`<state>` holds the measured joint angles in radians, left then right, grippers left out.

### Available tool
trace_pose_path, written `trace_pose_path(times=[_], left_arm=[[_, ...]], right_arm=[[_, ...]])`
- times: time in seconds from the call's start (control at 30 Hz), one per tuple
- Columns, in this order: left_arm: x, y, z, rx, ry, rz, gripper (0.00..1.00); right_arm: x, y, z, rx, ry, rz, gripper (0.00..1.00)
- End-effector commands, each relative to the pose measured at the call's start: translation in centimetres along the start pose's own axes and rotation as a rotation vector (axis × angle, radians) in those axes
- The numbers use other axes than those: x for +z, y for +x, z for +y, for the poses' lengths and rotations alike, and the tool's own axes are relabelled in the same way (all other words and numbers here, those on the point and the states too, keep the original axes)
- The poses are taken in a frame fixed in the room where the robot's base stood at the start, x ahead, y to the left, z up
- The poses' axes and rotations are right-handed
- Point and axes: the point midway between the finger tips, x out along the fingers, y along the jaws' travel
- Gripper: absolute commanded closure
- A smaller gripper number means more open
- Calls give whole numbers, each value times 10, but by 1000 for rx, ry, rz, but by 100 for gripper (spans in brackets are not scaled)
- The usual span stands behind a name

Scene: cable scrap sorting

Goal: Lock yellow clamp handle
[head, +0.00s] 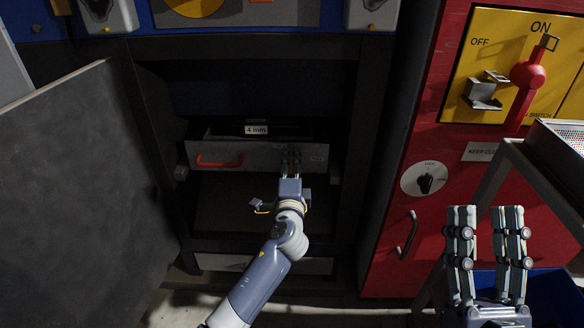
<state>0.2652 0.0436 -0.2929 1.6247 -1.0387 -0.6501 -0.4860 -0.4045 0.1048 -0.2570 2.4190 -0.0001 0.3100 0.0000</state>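No yellow clamp handle can be made out with certainty in the head view. My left gripper (291,163) is in front of the right part of a grey drawer front (255,156) inside the open cabinet. Its fingers look close together, but they are small and dark, and I cannot tell whether they touch or hold anything. My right gripper (487,238) is at the lower right, fingers pointing up. Its two fingers are apart with nothing between them.
A grey door (85,190) stands open at left. At right, a red cabinet (385,235) carries a yellow switch panel (500,50) with a red lever (528,75) and a "LOCK" knob (425,183).

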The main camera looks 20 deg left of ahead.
Motion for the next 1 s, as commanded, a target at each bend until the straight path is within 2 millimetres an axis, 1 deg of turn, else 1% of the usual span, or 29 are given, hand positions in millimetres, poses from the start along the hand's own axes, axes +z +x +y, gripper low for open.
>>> trace_pose_path(times=[0.2,0.23,0.27,0.3,0.63,0.73,0.87,0.97,1.0], left_arm=[[0,0,-1,-1,-4,0,72],[0,0,-1,-1,-4,0,44],[0,0,-1,-1,-4,0,37],[0,0,-1,-1,-4,0,28],[0,0,0,0,-1,0,28],[0,-3,0,0,-1,0,28],[-1,-18,1,2,-2,1,28],[0,-36,1,2,-2,2,28],[0,-45,1,2,-2,1,28]], right_arm=[[0,0,0,0,0,-1,60],[0,0,0,0,0,-1,60],[0,0,0,0,0,-1,60],[0,0,0,0,0,-1,60],[0,0,0,0,0,-1,60],[0,0,0,0,1,-1,60],[0,0,0,0,1,-1,60],[0,0,0,0,1,-1,60],[0,0,0,0,1,-1,60]])
